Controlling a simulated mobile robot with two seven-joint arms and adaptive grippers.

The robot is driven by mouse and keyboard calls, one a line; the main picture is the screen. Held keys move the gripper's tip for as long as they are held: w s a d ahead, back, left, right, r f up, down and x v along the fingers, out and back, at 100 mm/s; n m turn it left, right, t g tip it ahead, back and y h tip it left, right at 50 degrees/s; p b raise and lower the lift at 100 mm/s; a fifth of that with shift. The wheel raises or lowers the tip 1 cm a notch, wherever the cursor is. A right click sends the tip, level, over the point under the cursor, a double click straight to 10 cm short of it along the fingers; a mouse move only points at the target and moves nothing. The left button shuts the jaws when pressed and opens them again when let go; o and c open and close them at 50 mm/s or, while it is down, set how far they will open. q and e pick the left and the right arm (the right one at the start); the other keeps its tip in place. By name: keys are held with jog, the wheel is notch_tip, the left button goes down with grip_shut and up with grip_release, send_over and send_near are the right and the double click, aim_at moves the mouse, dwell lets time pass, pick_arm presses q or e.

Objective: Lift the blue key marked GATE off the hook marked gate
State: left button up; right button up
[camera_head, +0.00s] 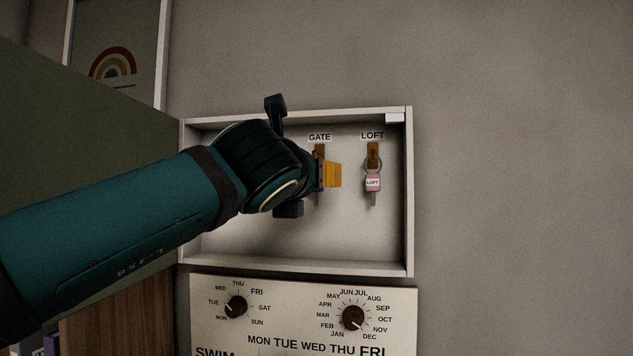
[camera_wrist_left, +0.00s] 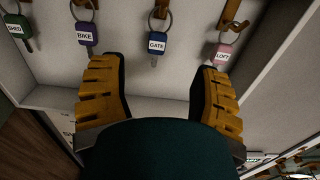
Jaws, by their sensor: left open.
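The blue key marked GATE (camera_wrist_left: 157,44) hangs by its ring from a brown hook (camera_wrist_left: 163,4) in the left wrist view. In the head view the gate hook (camera_head: 319,150) shows under the GATE label, and my gripper hides most of the key. My left gripper (camera_head: 333,175) is open inside the cabinet, in front of the key. In the left wrist view its two yellow fingers (camera_wrist_left: 157,72) stand apart, with the key seen between and just beyond their tips. I see no grip on the key. My right gripper is not in view.
The pink LOFT key (camera_head: 372,183) hangs close to the right; it also shows in the left wrist view (camera_wrist_left: 222,54). Purple BIKE (camera_wrist_left: 86,37) and green SHED (camera_wrist_left: 17,30) keys hang left. The white cabinet (camera_head: 409,190) has side walls. A dial board (camera_head: 300,312) is below.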

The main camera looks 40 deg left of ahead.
aim_at(316, 192)
pick_arm(q)
jog(key=shift+f+p+x, duration=0.15)
jog(key=shift+x, duration=1.5)
jog(key=shift+f+p+x, duration=0.1)
jog(key=shift+f+x, duration=0.05)
jog(key=shift+x, duration=1.5)
jog(key=shift+f+p+x, duration=0.15)
jog(key=shift+x, duration=1.5)
jog(key=shift+s+a, duration=0.1)
jog(key=shift+o, duration=0.2)
jog(key=c, duration=1)
